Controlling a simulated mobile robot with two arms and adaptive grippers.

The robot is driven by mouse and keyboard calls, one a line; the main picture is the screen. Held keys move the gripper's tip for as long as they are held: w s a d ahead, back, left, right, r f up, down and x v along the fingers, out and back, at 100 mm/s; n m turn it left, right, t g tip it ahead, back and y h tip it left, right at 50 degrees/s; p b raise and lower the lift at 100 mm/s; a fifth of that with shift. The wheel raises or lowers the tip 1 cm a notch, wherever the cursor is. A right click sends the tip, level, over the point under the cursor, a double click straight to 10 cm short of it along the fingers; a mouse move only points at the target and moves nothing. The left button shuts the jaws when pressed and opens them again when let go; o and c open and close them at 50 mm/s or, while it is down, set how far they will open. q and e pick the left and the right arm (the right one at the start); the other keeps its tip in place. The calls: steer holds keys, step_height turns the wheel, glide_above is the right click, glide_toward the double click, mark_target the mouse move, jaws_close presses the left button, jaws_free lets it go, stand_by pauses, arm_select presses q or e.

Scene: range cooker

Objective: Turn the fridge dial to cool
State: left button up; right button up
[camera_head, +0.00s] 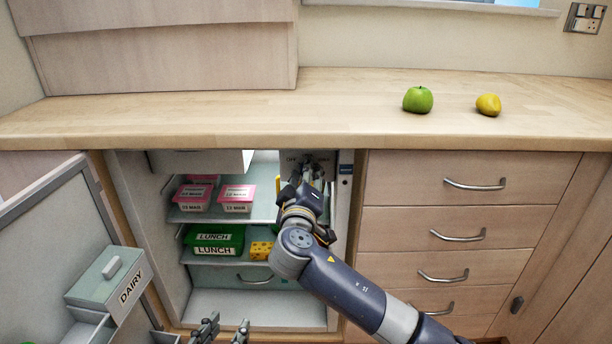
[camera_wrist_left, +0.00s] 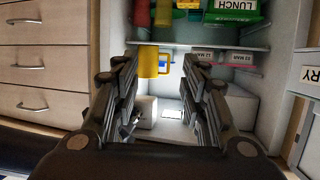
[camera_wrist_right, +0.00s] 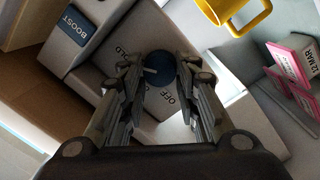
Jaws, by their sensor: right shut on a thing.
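The dial (camera_wrist_right: 160,69) is a round dark-blue knob on a pale panel inside the fridge, seen in the right wrist view. "OFF" and part of a word ending in "LD" show on the panel around it; other lettering is hidden. My right gripper (camera_wrist_right: 158,72) is shut on the dial, with a finger on each side. In the head view my right gripper (camera_head: 306,178) reaches into the top right of the open fridge and mostly hides the dial. My left gripper (camera_head: 222,334) is open and empty, low in front of the fridge; its spread fingers (camera_wrist_left: 160,65) show in the left wrist view.
A "BOOST" switch (camera_wrist_right: 77,27) sits near the dial. A yellow mug (camera_wrist_right: 232,12) is close by on the shelf. Pink-lidded boxes (camera_head: 237,197) and a green lunch box (camera_head: 213,239) stand on fridge shelves. The open door with a dairy box (camera_head: 104,272) is at left.

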arm_select(q)
steer(key=s+a+f+g+y+p, duration=0.1)
steer(key=s+a+f+g+p, duration=0.3)
steer(key=s, duration=0.4)
steer(key=s+a+f+g+y+p, duration=0.2)
steer(key=s+f+g, duration=0.35)
steer(key=s, duration=0.25)
step_height(320, 180, down, 10)
steer(key=w+g+p, duration=0.1)
steer(key=p, duration=0.1)
steer(key=shift+w+d+n+p, duration=0.2)
steer(key=shift+d+n+p, duration=0.1)
steer(key=shift+d+p, duration=0.05)
arm_select(e)
steer(key=shift+f+n+t+y, duration=0.1)
steer(key=shift+n+t+y, duration=0.05)
steer(key=shift+n, duration=1.85)
steer(key=shift+f+n+t+y, duration=0.1)
steer(key=shift+f+n+y, duration=0.1)
steer(key=shift+n, duration=1.8)
steer(key=shift+f+n+t+y, duration=0.1)
steer(key=shift+n+t+y, duration=0.05)
steer(key=shift+n, duration=1.85)
steer(key=o, duration=1.1)
steer(key=shift+r, duration=0.1)
steer(key=shift+c, duration=0.2)
steer(key=shift+s, duration=0.1)
